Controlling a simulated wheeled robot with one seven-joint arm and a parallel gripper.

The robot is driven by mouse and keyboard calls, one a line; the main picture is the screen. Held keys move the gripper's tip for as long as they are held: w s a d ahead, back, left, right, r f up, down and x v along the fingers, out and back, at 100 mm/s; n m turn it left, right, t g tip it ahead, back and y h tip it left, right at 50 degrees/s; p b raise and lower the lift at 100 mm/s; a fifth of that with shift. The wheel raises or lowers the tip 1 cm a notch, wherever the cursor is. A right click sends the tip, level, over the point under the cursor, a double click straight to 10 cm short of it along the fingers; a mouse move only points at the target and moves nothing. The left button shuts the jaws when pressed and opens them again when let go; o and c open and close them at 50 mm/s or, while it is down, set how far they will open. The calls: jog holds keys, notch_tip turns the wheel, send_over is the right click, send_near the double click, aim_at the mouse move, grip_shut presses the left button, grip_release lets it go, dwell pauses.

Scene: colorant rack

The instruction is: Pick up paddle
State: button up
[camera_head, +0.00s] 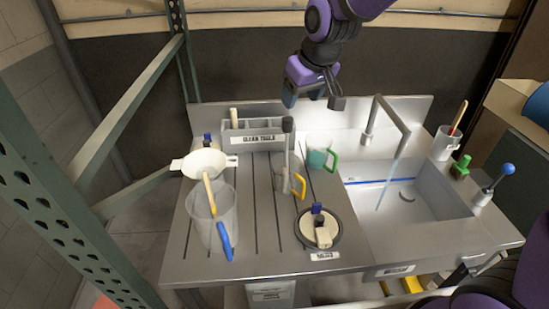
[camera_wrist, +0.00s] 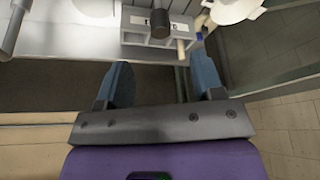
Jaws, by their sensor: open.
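A long tool with a yellow shaft and a blue end (camera_head: 224,240), which looks like the paddle, leans across the clear bucket (camera_head: 229,215) on the left of the counter. Its blue end hangs against the bucket's near side. I cannot make it out in the wrist view. My gripper (camera_head: 314,98) is open and empty above the back of the counter, well above and to the right of that tool. Both fingers also show apart in the wrist view (camera_wrist: 161,64), with nothing between them.
A tall dark-topped tool (camera_head: 288,125) stands in a yellow-handled jug, beside a green-handled jug (camera_head: 317,152). A grey "clean tools" holder (camera_head: 265,125) stands behind. A white strainer (camera_head: 205,162) sits behind the bucket. The faucet (camera_head: 390,110) and sink are right; a green metal post (camera_head: 50,165) is left.

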aim_at(288, 119)
jog(key=x, duration=0.5)
jog(key=shift+w+a+f, duration=0.1)
jog(key=shift+w+f, duration=0.1)
jog(key=shift+w+x, duration=0.2)
jog(key=shift+x, duration=1.1)
jog(key=shift+w+x, duration=0.15)
jog(key=shift+x, duration=1.15)
jog(key=shift+a+r, duration=0.1)
jog(key=shift+r, duration=0.1)
grip_shut()
